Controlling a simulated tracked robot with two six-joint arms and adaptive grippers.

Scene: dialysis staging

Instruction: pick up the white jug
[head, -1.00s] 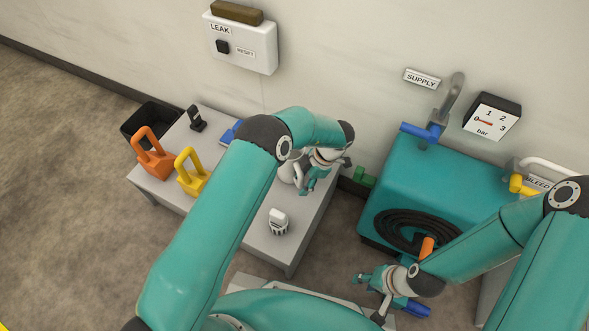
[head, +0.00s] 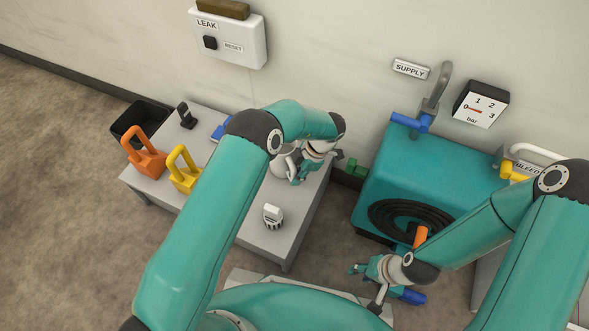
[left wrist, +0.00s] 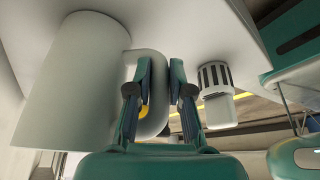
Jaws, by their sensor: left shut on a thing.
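The white jug (head: 280,164) stands on the grey table near its back right, partly hidden behind my left arm in the head view. In the left wrist view the jug (left wrist: 75,80) fills the left side, and its looped handle (left wrist: 155,118) reaches between the fingers. My left gripper (head: 297,178) is shut on this handle; its fingers also show in the left wrist view (left wrist: 160,78). My right gripper (head: 358,268) is away from the jug, low in front of the teal machine. Its fingers are too small to judge.
The grey table (head: 245,232) also holds a white capped item (head: 272,217), a yellow handled block (head: 185,172), an orange one (head: 145,155) and a black item (head: 186,116). The teal machine (head: 375,180) with a coiled black hose stands to the right.

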